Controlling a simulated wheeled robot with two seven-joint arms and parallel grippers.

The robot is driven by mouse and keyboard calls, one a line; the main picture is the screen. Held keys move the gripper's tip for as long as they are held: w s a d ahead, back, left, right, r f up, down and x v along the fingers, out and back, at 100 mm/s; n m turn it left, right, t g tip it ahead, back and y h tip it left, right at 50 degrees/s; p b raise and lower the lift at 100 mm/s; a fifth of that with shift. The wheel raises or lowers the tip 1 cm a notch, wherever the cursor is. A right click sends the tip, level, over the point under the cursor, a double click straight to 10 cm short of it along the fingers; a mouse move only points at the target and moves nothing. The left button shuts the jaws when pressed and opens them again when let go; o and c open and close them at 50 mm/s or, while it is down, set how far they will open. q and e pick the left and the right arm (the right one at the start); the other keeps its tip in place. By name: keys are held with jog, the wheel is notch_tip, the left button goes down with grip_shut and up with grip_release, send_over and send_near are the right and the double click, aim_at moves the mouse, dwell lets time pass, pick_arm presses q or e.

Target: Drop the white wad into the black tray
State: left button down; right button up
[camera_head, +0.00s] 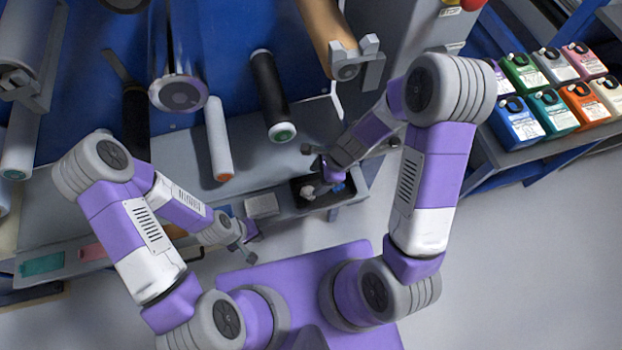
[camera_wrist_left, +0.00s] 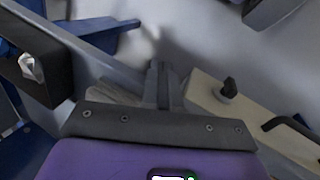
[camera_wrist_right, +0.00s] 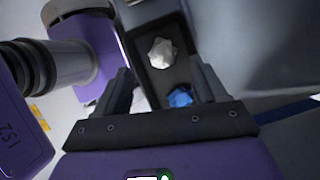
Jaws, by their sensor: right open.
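The white wad (camera_head: 308,192) shows inside the outline of the black tray (camera_head: 312,208), towards its left end in the head view. In the right wrist view the wad (camera_wrist_right: 162,52) shows beyond my right gripper (camera_wrist_right: 165,80), which is open, with clear space between its fingers and the wad. I cannot tell for sure whether the wad rests on the tray floor. A blue wad (camera_wrist_right: 180,97) lies in the tray too. The left wrist view shows the white wad (camera_wrist_left: 31,67) at the tray. My left gripper (camera_wrist_left: 163,75) is shut and empty, left of the tray.
A pale block (camera_head: 262,205) sits left of the tray on the grey ledge. Rollers, one black (camera_head: 268,90) and one white (camera_head: 218,140), project above the ledge. Coloured jugs (camera_head: 555,112) stand on a shelf at the right. The floor at the lower right is clear.

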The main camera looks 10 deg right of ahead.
pick_arm(q)
notch_tip(320, 180, up, 3)
jog(key=shift+p, duration=1.1)
pick_arm(e)
jog(key=v, duration=0.5)
jog(key=shift+r, duration=0.1)
pick_arm(q)
jog(key=shift+s, duration=0.1)
pick_arm(e)
jog(key=shift+s, duration=0.1)
